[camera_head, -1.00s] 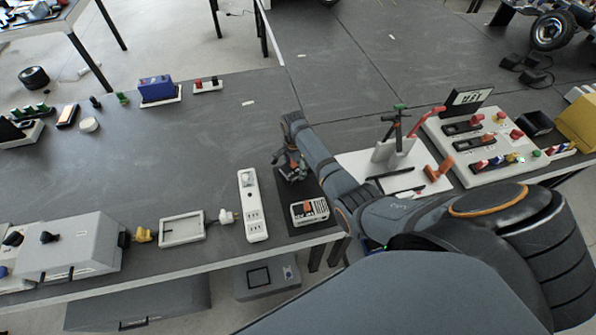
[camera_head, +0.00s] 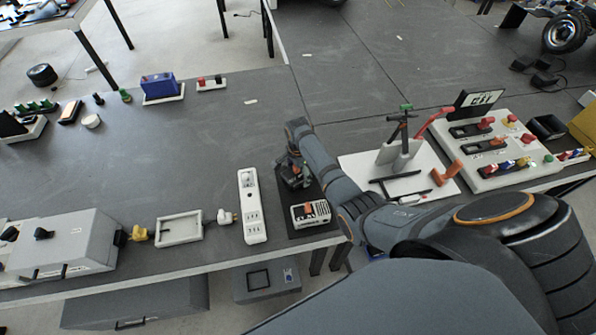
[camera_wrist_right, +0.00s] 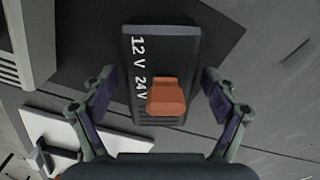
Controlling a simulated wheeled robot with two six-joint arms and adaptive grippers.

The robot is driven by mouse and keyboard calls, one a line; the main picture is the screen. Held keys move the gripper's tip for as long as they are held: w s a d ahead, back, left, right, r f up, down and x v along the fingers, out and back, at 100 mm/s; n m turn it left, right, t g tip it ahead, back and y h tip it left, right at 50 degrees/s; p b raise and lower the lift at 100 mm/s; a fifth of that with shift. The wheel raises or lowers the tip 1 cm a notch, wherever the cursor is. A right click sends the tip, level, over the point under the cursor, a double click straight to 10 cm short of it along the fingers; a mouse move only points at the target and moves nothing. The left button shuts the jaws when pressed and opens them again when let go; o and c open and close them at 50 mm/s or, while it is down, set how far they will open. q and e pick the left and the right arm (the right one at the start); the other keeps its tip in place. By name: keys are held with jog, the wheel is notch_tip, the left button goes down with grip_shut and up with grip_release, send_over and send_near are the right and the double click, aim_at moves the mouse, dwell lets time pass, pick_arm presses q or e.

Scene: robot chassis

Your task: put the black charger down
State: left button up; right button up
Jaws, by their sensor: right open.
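The black charger (camera_wrist_right: 172,60) shows in the right wrist view, a dark box with white "12 V" and "24 V" lettering and an orange switch. It lies on or just over a dark mat. My right gripper (camera_wrist_right: 158,98) is open, with one finger on each side of the charger and visible gaps to both sides. In the head view my right gripper (camera_head: 292,174) is over the back part of the dark mat (camera_head: 312,236) and mostly covers the charger. Contact under the charger is hard to tell. My left gripper is out of view.
A white charger (camera_head: 310,213) with an orange switch sits at the mat's front. A white power strip (camera_head: 251,205) lies just left of the mat. A white board (camera_head: 425,183) with tools is at the right. The bench's middle left is clear.

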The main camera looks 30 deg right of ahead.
notch_tip(320, 180, up, 12)
jog(key=shift+r, duration=0.15)
dwell(0.6)
